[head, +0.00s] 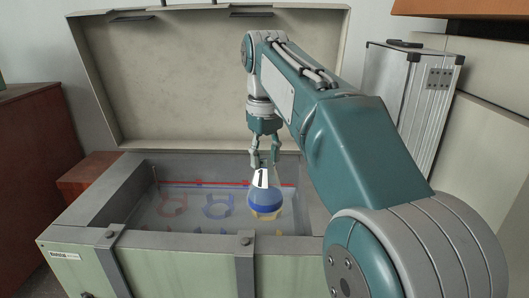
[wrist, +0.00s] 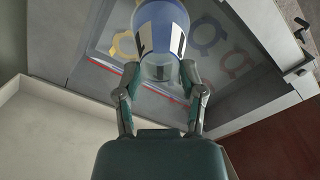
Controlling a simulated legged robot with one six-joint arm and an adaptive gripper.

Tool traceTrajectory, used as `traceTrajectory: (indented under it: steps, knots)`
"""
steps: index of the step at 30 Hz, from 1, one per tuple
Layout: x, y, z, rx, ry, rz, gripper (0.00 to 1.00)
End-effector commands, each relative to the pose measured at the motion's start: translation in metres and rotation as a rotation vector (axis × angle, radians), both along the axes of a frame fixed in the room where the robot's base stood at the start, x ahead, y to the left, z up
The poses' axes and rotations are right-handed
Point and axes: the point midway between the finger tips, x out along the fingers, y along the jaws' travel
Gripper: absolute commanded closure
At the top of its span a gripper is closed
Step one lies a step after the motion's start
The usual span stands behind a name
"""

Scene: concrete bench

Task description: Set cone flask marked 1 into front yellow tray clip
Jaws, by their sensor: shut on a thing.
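My gripper (head: 264,158) is shut on the neck of a cone flask (head: 265,198) with a blue body and a white label marked 1. The flask hangs upright inside the open crate, base down. In the wrist view, the flask (wrist: 161,30) sits between the fingers of my gripper (wrist: 160,80). A yellow clip (head: 272,224) shows partly behind and below the flask in the head view. Yellow also shows left of the flask in the wrist view (wrist: 123,45). I cannot tell the gap between flask base and tray.
Left of the flask are a blue clip (head: 218,207) and a red clip (head: 173,205). More clips lie nearer the crate's front wall, partly hidden. The green crate (head: 180,262) has its lid (head: 215,80) raised behind. A silver case (head: 410,95) stands at the right.

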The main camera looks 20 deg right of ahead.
Motion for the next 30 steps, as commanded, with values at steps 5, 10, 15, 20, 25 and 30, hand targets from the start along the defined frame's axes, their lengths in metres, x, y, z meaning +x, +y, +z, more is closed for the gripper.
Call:
traceTrajectory:
  steps: [5, 10, 15, 20, 25, 30]
  knots:
    - [0.000, 0.000, -0.018, 0.000, 0.001, 0.000, 1.00]
    - [0.000, 0.000, -0.036, 0.000, 0.000, 0.000, 1.00]
    - [0.000, 0.000, -0.053, 0.000, 0.001, 0.000, 1.00]
    - [0.000, 0.000, -0.070, 0.000, 0.001, 0.000, 1.00]
    - [0.000, 0.000, -0.087, 0.000, 0.000, 0.000, 1.00]
    - [0.000, 0.000, -0.101, 0.000, 0.000, 0.000, 1.00]
